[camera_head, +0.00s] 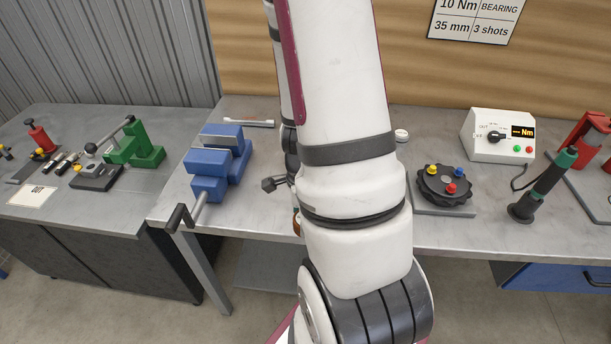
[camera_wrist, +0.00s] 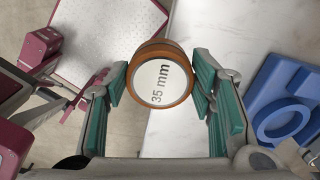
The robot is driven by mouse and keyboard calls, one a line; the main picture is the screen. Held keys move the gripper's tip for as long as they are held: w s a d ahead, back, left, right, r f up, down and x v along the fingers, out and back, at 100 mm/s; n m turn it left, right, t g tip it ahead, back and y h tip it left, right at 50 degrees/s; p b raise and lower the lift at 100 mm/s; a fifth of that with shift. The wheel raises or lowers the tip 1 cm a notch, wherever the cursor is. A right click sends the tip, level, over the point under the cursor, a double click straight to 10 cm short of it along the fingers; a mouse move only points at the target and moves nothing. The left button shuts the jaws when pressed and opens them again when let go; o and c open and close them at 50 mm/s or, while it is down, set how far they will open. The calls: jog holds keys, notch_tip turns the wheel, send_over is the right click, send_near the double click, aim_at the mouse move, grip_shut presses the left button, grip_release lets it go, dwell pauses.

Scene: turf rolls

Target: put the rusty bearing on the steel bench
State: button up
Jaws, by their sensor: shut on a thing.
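In the wrist view my gripper (camera_wrist: 160,80) is shut on the rusty bearing (camera_wrist: 154,51), a round brown-rimmed piece with a pale face marked "35 mm". The green finger pads press on its two sides. In the head view my arm hides most of the gripper, and a small brown bit of the bearing (camera_head: 297,222) shows at the arm's left edge. The steel bench (camera_head: 465,237) is the long grey top in the middle and right. In the wrist view a pale top (camera_wrist: 225,25) lies right of the bearing; its height above it I cannot tell.
A blue vise (camera_head: 213,170) stands at the bench's left end. The wrist view shows a blue ringed piece (camera_wrist: 281,119).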

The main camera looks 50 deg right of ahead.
jog(key=w+b, duration=0.2)
jog(key=w+d+b, duration=0.1)
jog(key=shift+w+f, duration=0.3)
jog(key=shift+f, duration=0.1)
jog(key=w+d+b, duration=0.1)
jog(key=b, duration=0.3)
jog(key=shift+w, duration=0.25)
jog(key=w+d, duration=0.1)
jog(key=w, duration=0.2)
jog(key=w+d, duration=0.1)
jog(key=w, duration=0.2)
jog(key=w+d, duration=0.2)
jog(key=w, duration=0.1)
jog(key=shift+w+f+p, duration=0.2)
jog(key=shift+f+p, duration=0.1)
jog(key=shift+f, duration=1.85)
jog(key=shift+w+f, duration=0.1)
jog(key=shift+f, duration=0.05)
jog(key=o, duration=1.4)
jog(key=shift+o, duration=0.2)
